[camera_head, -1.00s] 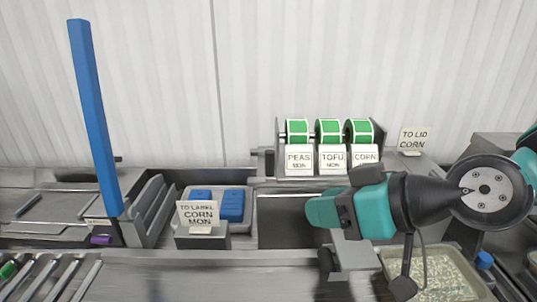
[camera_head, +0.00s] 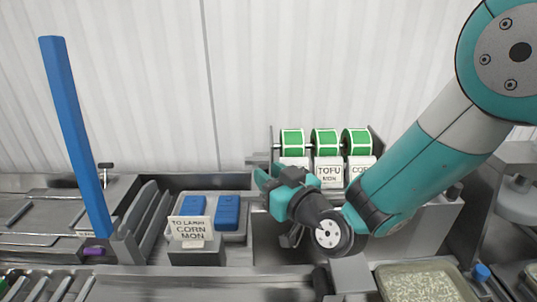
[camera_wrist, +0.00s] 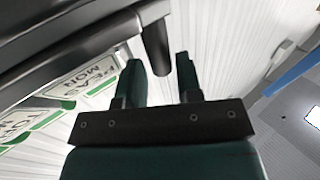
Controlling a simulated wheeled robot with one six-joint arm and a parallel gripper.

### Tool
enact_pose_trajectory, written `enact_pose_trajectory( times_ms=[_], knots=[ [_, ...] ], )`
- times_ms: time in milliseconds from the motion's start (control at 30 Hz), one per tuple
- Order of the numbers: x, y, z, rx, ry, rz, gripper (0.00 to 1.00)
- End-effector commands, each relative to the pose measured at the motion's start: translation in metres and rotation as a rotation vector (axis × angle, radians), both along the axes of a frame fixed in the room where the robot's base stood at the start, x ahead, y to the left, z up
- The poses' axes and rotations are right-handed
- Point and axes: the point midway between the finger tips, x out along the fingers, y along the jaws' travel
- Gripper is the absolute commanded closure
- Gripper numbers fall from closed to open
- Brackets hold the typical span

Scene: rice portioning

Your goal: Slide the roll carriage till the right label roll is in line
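Three green and white label rolls sit side by side on the roll carriage: left (camera_head: 292,142), middle (camera_head: 325,142) and right (camera_head: 357,141). The middle card (camera_head: 330,172) reads TOFU MON. The CORN card (camera_head: 360,166) is partly behind my arm, and the left card is mostly covered by my gripper. It reads PEAS MON in the wrist view (camera_wrist: 88,78). My gripper (camera_head: 262,178) is at the carriage's left end. In the wrist view my gripper (camera_wrist: 159,68) is open, with a dark peg (camera_wrist: 156,42) between its fingertips and gaps on both sides.
A sign (camera_head: 190,230) reading TO LABEL CORN MON stands before a tray with blue blocks (camera_head: 227,212). A tall blue post (camera_head: 75,135) rises at left. A tray of rice (camera_head: 420,282) is at front right. A conveyor with rollers is at front left.

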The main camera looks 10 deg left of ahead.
Motion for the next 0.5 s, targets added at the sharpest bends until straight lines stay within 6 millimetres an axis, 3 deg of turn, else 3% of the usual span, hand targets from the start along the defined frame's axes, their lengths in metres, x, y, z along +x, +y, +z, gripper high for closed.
enact_pose_trajectory(
  times_ms=[200,500],
  knots=[
    [0.012,0.014,0.003,-0.001,0.001,0.0,0.67],
    [0.017,0.017,-0.001,-0.001,0.001,-0.002,0.67]
  ],
)
